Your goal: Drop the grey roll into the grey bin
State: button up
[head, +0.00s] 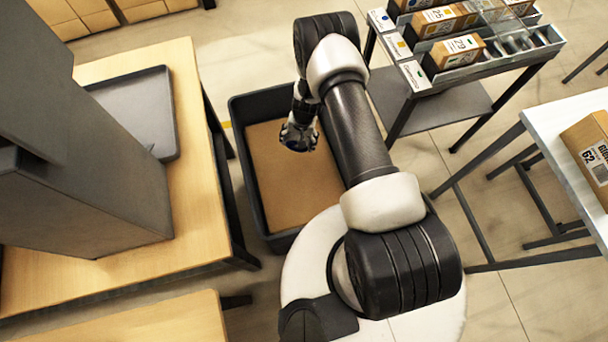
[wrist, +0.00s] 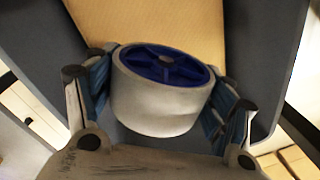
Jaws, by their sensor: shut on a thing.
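The grey roll (wrist: 158,103) is a short cylinder with a blue spoked core. In the wrist view it sits between the two fingers of my gripper (wrist: 160,105), which is shut on it. In the head view my gripper (head: 299,136) points down over the grey bin (head: 238,128), and the roll there is small and mostly hidden by the gripper. The bin is a dark grey, open box with a tan bottom. Its dark walls also show in the wrist view (wrist: 268,50). The roll is held above the bin's bottom; I cannot tell how high.
A wooden table (head: 190,130) with a grey tray (head: 165,100) stands left of the bin. A rack of labelled boxes (head: 455,55) stands at the upper right. A white table (head: 560,125) with a cardboard box (head: 590,150) is at the right edge.

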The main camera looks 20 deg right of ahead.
jog(key=shift+f, duration=0.25)
jog(key=o, duration=1.1)
jog(key=shift+o, duration=0.2)
jog(key=r, duration=0.8)
jog(key=d+r, duration=0.1)
jog(key=r, duration=0.3)
jog(key=shift+s+d, duration=0.1)
jog(key=shift+s, duration=0.25)
